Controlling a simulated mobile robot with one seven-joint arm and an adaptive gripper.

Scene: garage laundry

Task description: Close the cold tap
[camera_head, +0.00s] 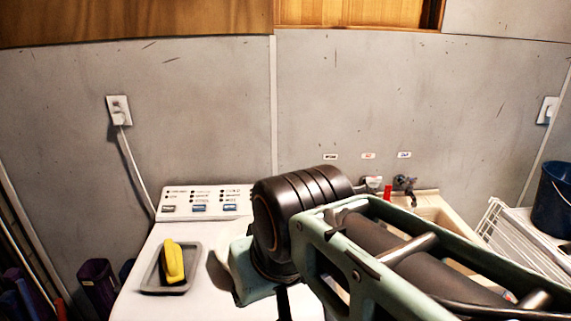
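A dark tap with a bluish tint (404,184) is on the wall above the sink, under a small label with dark lettering. To its left is a second, paler fitting (372,183), under a label with red lettering. The lettering is too small to read, so I cannot be sure which is the cold tap; the bluish one looks likelier. Whether either is open or shut cannot be told. A small red part (388,191) shows between them. My arm crosses the centre and lower right, covering part of the sink. My gripper is not visible.
A white washing machine (215,285) stands left of the sink (430,200). On it is a grey tray (153,273) with a yellow object (173,262). A white wire rack (492,225) and dark blue bucket (553,200) are at the right. A cord hangs from the left outlet (119,110).

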